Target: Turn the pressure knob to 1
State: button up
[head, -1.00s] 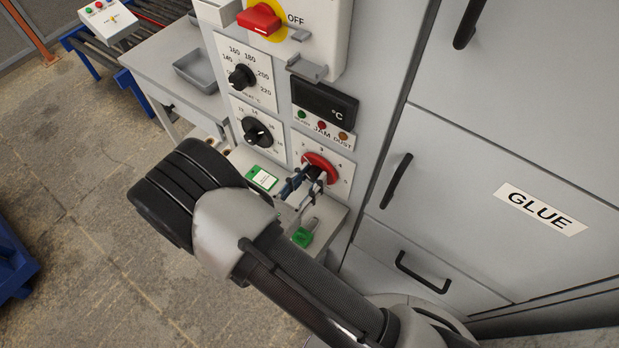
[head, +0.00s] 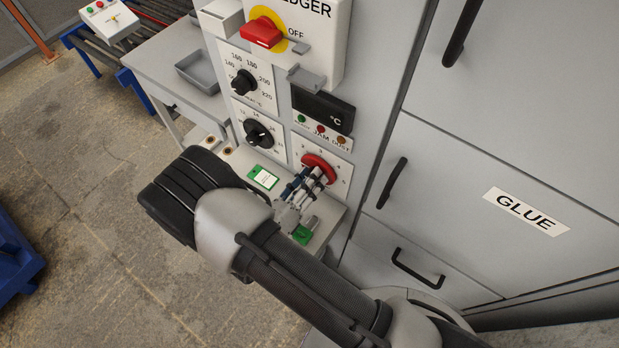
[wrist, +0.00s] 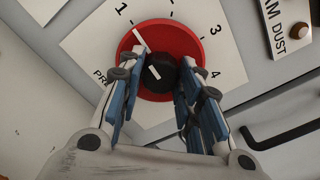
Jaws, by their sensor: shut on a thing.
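The pressure knob is a red disc (wrist: 185,40) with a black hub and a white pointer line, on a white dial plate numbered 1, 3 and 4 in the wrist view. The pointer line leans up and left, close to the tick beside the 1. My gripper (wrist: 158,92) has its blue-padded fingers on either side of the black hub and is shut on it. In the head view the red knob (head: 318,163) is low on the panel, with my gripper (head: 307,182) at its front. The fingers hide part of the hub and lower disc.
Two black-knob dials (head: 259,132) sit left of the red knob. A display (head: 323,107) and a JAM DUST lamp strip are above it. A GLUE cabinet door (head: 450,165) with black handles stands to the right.

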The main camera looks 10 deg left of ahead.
jog(key=shift+n, duration=0.3)
jog(key=o, duration=1.1)
jog(key=shift+s, duration=0.1)
jog(key=v, duration=1.1)
jog(key=shift+s+a, duration=0.2)
jog(key=shift+s, duration=0.15)
